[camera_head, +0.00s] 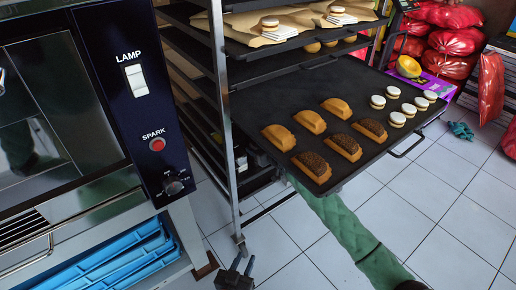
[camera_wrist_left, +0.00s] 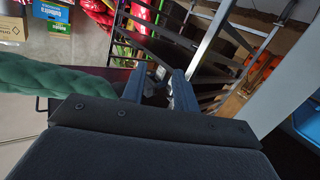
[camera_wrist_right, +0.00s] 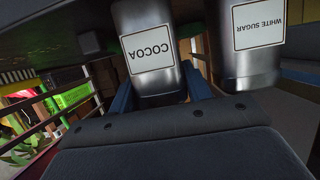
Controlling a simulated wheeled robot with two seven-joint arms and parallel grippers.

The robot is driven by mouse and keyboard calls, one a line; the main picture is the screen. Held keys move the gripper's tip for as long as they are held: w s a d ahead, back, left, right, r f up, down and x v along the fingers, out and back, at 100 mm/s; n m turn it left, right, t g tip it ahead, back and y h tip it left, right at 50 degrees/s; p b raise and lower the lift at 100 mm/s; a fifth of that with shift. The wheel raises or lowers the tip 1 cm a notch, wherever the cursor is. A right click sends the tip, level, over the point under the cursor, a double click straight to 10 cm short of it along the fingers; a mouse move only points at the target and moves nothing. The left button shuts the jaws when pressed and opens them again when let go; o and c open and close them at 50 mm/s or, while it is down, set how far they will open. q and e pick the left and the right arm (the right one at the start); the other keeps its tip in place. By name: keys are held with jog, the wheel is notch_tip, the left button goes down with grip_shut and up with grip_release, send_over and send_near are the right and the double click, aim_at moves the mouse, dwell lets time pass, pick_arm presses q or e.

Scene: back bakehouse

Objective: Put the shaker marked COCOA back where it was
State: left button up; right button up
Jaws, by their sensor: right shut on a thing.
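The shaker marked COCOA (camera_wrist_right: 152,52) is a metal canister with a white label, in the right wrist view. My right gripper (camera_wrist_right: 160,92) is shut on it, one finger at each side. A matching shaker marked WHITE SUGAR (camera_wrist_right: 256,50) stands close on its right. In the head view my right arm reaches under the pulled-out dark tray (camera_head: 368,176), which hides the right gripper and the COCOA shaker. My left gripper (camera_head: 236,274) is at the bottom of the head view, near the rack foot. In the left wrist view its fingers (camera_wrist_left: 156,92) are apart, with nothing held between them.
The tray carries several brown pastries (camera_head: 342,146) and round cream-filled biscuits (camera_head: 397,119) above my right arm. The rack's metal post (camera_head: 223,110) is left of it. An oven (camera_head: 125,100) stands at the left. Red sacks (camera_head: 455,42) are at the back right. The tiled floor is mostly clear.

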pick_arm(q)
jog(key=shift+f, duration=0.15)
pick_arm(e)
jog(key=shift+f, duration=0.1)
jog(key=o, duration=1)
pick_arm(q)
jog(key=shift+s+f+g, duration=0.15)
jog(key=shift+f+g, duration=0.15)
pick_arm(e)
jog(key=shift+o, duration=0.4)
pick_arm(q)
jog(key=shift+s, duration=0.1)
